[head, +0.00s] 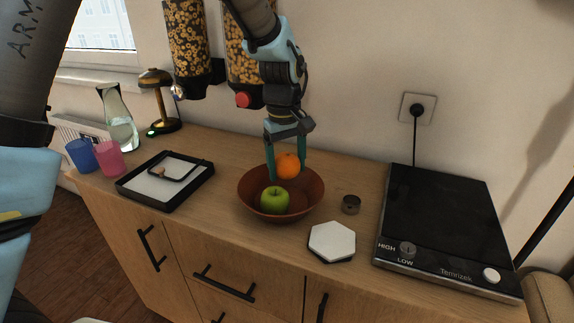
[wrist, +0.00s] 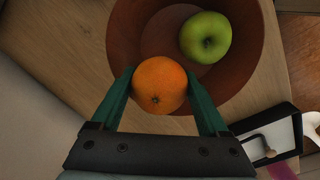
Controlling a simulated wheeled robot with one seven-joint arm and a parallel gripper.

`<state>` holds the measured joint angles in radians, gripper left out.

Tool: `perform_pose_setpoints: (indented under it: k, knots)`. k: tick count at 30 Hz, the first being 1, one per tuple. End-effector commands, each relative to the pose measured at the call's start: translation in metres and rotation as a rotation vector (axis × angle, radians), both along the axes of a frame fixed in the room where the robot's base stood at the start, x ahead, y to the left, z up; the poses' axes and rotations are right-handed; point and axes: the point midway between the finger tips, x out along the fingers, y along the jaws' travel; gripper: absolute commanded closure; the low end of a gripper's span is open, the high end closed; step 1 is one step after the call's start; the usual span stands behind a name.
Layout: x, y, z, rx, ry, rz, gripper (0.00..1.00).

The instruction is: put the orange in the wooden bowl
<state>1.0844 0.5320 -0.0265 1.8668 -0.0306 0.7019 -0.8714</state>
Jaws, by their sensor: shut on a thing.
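The orange (head: 288,166) is held between the two green fingers of my gripper (head: 287,160). In the wrist view the orange (wrist: 159,85) sits between the fingertips (wrist: 160,88), which touch its sides. The wooden bowl (head: 308,205) is reddish brown and stands on the counter below my gripper. A green apple (head: 274,199) lies inside it; it also shows in the wrist view (wrist: 206,38). The orange appears over the back part of the bowl in the head view and overlaps its rim (wrist: 118,40) in the wrist view. Its exact height above the bowl is hard to tell.
A black tray (head: 150,197), two cups (head: 109,158) and a lamp (head: 158,100) stand left. Cereal dispensers (head: 190,45) hang behind.

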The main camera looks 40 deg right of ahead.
Motion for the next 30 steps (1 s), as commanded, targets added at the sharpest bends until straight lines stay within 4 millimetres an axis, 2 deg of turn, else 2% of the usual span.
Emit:
perform_pose_setpoints:
  k: [30]
  knots:
    - [0.0,0.0,-0.014,0.0,0.0,0.0,0.84]
